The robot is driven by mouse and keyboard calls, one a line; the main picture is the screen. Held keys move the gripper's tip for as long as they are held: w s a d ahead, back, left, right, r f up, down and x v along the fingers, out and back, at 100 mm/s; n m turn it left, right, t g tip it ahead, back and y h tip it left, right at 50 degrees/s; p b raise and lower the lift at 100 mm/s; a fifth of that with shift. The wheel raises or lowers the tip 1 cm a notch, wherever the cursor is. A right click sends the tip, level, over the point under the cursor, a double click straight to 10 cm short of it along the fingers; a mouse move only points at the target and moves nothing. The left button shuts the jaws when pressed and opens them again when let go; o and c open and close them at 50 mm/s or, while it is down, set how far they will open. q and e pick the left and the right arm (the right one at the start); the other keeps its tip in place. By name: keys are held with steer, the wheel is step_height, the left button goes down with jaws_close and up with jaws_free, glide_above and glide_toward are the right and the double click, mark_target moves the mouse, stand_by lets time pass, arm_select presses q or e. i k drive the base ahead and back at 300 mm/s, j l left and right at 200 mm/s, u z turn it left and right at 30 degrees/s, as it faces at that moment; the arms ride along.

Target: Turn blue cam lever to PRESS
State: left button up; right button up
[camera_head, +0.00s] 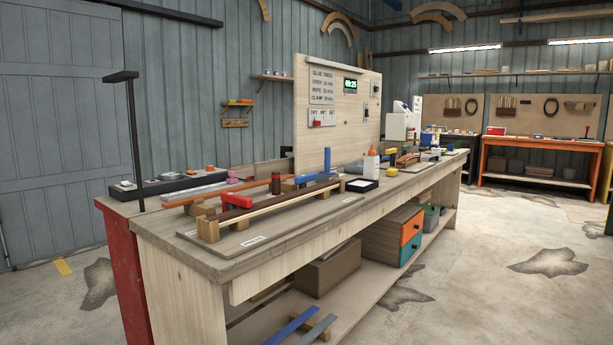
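On the near workbench, a long jig board (270,222) carries a curved dark and pale wooden strip (265,208) resting on wooden blocks. A blue piece (306,179) lies low beside the strip toward its far end. A slim blue upright piece (327,159) stands just beyond it. I cannot tell which of these is the cam lever, and no PRESS mark can be read. A red piece (238,201) sits near the strip's near end. Neither of my grippers is in view.
A panel with notes and a clock (337,105) rises behind the jig. A white-bodied bottle (371,166) and a dark-rimmed tray (361,185) stand right of it. A black post (135,140) stands at the bench's left end.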

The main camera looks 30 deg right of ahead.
mark_target(312, 176)
steer(key=l+u, duration=0.1)
steer(key=l, duration=0.65)
steer(key=i+l+u, duration=0.1)
steer(key=l, duration=0.65)
steer(key=l+u, duration=0.15)
steer(key=l, duration=0.3)
steer(key=l+u, duration=0.15)
steer(key=l, duration=0.3)
steer(key=k+l+u, duration=0.1)
steer(key=l, duration=0.3)
steer(key=l+u, duration=0.15)
steer(key=l, duration=0.3)
steer(key=k+l+u, duration=0.15)
steer(key=l, duration=0.25)
steer(key=k+l+u, duration=0.15)
steer(key=l, duration=0.25)
steer(key=l+u, duration=0.1)
steer(key=l, duration=0.35)
steer(key=k+l+u, duration=0.15)
steer(key=l, duration=0.2)
steer(key=k+l+u, duration=0.1)
steer(key=k+l, duration=0.15)
steer(key=l, duration=0.2)
steer(key=k+l+u, duration=0.15)
steer(key=k+l, duration=0.15)
steer(key=l, duration=0.15)
steer(key=k+l+u, duration=0.1)
steer(key=k+l, duration=0.2)
steer(key=l, duration=0.15)
